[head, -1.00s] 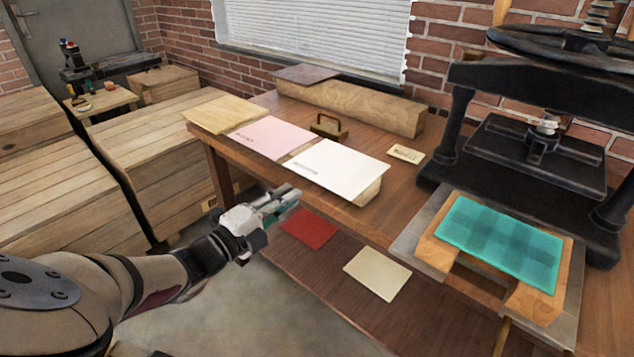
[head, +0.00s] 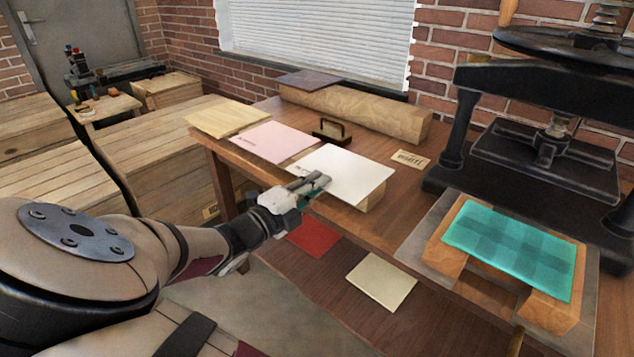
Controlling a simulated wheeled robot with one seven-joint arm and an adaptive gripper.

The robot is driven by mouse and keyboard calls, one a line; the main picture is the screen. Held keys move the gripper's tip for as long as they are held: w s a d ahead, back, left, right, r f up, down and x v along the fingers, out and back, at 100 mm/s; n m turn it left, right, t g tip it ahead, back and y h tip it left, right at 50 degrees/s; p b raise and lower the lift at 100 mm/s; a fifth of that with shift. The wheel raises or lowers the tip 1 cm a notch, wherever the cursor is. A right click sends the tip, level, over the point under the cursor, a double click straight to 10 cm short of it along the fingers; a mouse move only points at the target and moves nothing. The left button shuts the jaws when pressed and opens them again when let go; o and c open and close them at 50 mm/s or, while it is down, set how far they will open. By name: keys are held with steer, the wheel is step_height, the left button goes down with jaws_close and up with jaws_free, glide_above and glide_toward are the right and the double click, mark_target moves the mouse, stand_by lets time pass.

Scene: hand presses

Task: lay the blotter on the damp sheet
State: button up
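The teal checked sheet (head: 510,245), which looks like the damp sheet, lies flat on a wooden block on the press bed at the right. A white sheet (head: 348,172) lies on a block at the table's front edge, overhanging it. A pink sheet (head: 272,142) lies left of it, with a pale wooden-coloured sheet (head: 227,117) further left. Which of these is the blotter is not marked clearly. My gripper (head: 318,184) is at the white sheet's near left edge, its fingertips overlapping that edge in the picture. Whether the fingers touch or grip the sheet cannot be told.
A black screw press (head: 545,150) stands behind the teal sheet. A small card (head: 410,159), seemingly reading "WHITE", and a brass-handled block (head: 332,131) lie on the table. A red sheet (head: 312,236) and a cream sheet (head: 382,281) lie on the lower shelf. Wooden crates (head: 160,155) stand at the left.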

steer(key=shift+c, duration=0.6)
jaws_close()
steer(key=shift+r, duration=0.15)
step_height(320, 180, up, 3)
steer(key=p, duration=0.4)
steer(key=shift+p, duration=0.35)
